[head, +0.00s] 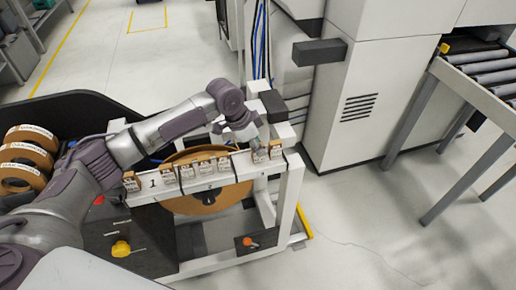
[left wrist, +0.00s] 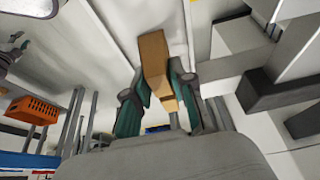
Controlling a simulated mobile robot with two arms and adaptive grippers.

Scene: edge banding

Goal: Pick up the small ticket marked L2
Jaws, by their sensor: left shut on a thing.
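Several small brown tickets with pale printed labels (head: 205,162) stand in a row along the white rail of the cart (head: 225,181). The print on them is too small to read, so I cannot tell which is L2. My left gripper (head: 257,149) is at the right end of the rail. It is shut on a small brown ticket (head: 260,156), whose plain brown body shows between the fingers in the left wrist view (left wrist: 154,58). I cannot tell whether this ticket still touches the rail. Another ticket (head: 276,149) stands close to its right. My right gripper is not in view.
A large brown roll (head: 185,205) sits in the cart behind and below the rail. More brown rolls (head: 25,160) are stacked at the left. A tall white machine (head: 365,85) stands just beyond the rail's right end. A roller conveyor (head: 485,75) is at the right.

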